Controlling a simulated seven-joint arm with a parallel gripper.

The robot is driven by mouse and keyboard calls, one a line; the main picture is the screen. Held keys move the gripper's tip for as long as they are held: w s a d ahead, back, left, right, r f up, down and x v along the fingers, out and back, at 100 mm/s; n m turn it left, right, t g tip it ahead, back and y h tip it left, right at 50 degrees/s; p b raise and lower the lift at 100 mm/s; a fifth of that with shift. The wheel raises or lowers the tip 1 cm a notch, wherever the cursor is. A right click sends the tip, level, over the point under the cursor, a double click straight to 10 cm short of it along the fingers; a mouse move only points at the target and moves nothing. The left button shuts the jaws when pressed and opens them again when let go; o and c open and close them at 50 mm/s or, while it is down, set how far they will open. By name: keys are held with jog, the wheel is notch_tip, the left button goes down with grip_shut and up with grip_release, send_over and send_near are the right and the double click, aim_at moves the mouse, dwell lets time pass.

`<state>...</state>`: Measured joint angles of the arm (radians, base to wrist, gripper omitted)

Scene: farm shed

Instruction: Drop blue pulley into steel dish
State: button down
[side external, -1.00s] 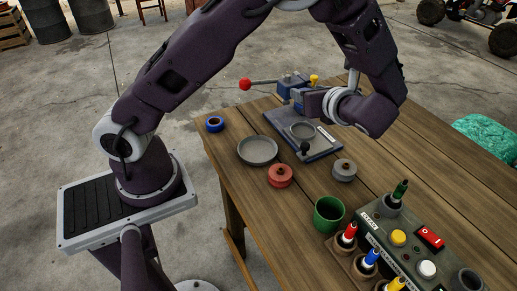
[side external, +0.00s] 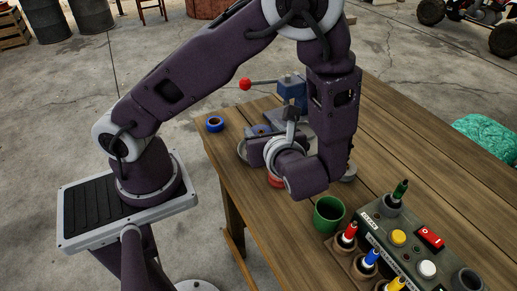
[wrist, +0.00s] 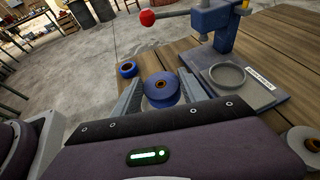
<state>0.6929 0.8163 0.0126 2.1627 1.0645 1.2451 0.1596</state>
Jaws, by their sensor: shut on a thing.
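My gripper (wrist: 158,92) is shut on the blue pulley (wrist: 164,84), which sits between its fingers in the wrist view. In the side view a bit of the blue pulley (side external: 259,130) shows at my gripper's far end, above the area of the steel dish. The steel dish (side external: 241,152) is mostly hidden by my gripper; only its left rim shows. The exact height of the pulley over the dish is hard to tell.
A blue ring (side external: 215,124) lies at the table's left corner. A press with a red-knobbed lever (side external: 246,84) stands behind my gripper. A red pulley (side external: 275,182) and a grey pulley (side external: 348,173) are partly hidden. A green cup (side external: 328,213) and a control box (side external: 412,238) stand in front.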

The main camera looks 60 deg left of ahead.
jog(key=c, duration=0.6)
grip_release()
jog(key=shift+o, duration=0.2)
jog(key=v, duration=0.7)
